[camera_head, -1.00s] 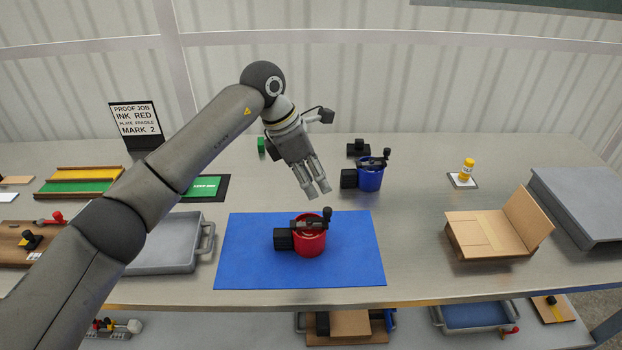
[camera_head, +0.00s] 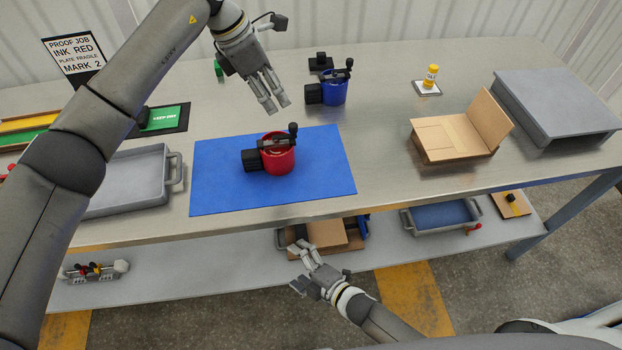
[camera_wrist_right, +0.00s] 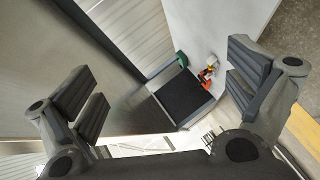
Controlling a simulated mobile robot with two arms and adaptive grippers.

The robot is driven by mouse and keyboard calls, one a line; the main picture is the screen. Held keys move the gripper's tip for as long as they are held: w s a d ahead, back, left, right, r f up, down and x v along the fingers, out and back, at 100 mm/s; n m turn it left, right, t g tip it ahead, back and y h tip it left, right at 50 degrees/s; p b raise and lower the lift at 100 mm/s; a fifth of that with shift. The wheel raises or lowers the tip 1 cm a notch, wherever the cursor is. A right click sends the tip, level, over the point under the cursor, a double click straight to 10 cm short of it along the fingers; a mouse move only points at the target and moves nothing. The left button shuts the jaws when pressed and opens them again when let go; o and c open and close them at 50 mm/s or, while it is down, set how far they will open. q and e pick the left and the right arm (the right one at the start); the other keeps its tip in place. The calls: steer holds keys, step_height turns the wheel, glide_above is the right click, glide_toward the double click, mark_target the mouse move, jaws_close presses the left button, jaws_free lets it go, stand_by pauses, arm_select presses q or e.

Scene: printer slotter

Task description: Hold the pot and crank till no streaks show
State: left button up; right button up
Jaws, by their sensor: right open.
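The red pot (camera_head: 281,160) stands upright on a blue mat (camera_head: 215,190) on the table. It has a black block-shaped grip on its left side and a dark crank (camera_head: 279,141) with an upright knob across its top. My left gripper (camera_head: 272,106) hangs above the table behind the pot, apart from it and empty; its fingers are seen side-on, so their opening is unclear. My right gripper (camera_head: 298,268) is open and empty, low in front of the table edge near the lower shelf. It also shows open in the right wrist view (camera_wrist_right: 165,95). The pot is not recognisable there.
A blue pot (camera_head: 333,92) with a similar crank stands behind the mat. A grey tray (camera_head: 130,180) lies left, a cardboard box (camera_head: 455,145) right, with a grey slab-like unit (camera_head: 555,105) beyond. A sign (camera_head: 74,56) reads "INK RED" and "MARK 2". The lower shelf holds trays.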

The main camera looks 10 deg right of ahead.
steer(key=s+a+r+n+g+y, duration=0.2)
steer(key=a+r+n+y, duration=0.45)
steer(key=r, duration=0.65)
steer(key=s+a+r+n+g+y, duration=0.2)
steer(key=a+r+n+y, duration=0.2)
steer(key=a+r+n, duration=0.55)
steer(key=n+t+h, duration=0.5)
steer(key=t+h, duration=0.3)
steer(key=h, duration=0.1)
glide_toward(287, 161)
steer(key=shift+x, duration=1)
steer(key=shift+w+a, duration=0.1)
steer(key=shift+w, duration=0.1)
steer(key=shift+w+a, duration=0.2)
steer(key=shift+w, duration=0.15)
steer(key=x, duration=0.9)
steer(key=shift+w+a, duration=0.1)
steer(key=shift+w, duration=0.15)
